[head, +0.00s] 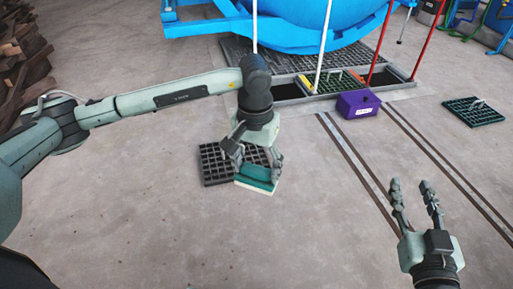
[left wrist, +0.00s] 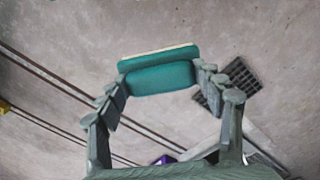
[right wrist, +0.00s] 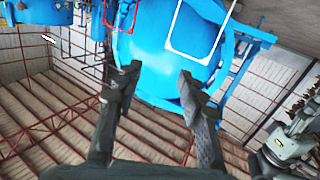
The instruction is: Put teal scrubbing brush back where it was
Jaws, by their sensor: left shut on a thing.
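The teal scrubbing brush (head: 257,178) has a teal body and a pale underside. It also shows in the left wrist view (left wrist: 158,76), between the fingertips. My left gripper (head: 254,170) is shut on the brush and points down. In the head view the brush overlaps the front right part of a dark grate (head: 212,165); its height above the floor is hard to tell. My right gripper (head: 412,186) is open and empty at the lower right, pointing up and away from the brush.
A purple box (head: 358,104) stands by the floor pit edge. A yellow and a green item (head: 335,82) lie by the pit. Another dark grate (head: 473,111) lies at the right. The blue vessel (head: 310,22) is at the back. Rails cross the floor.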

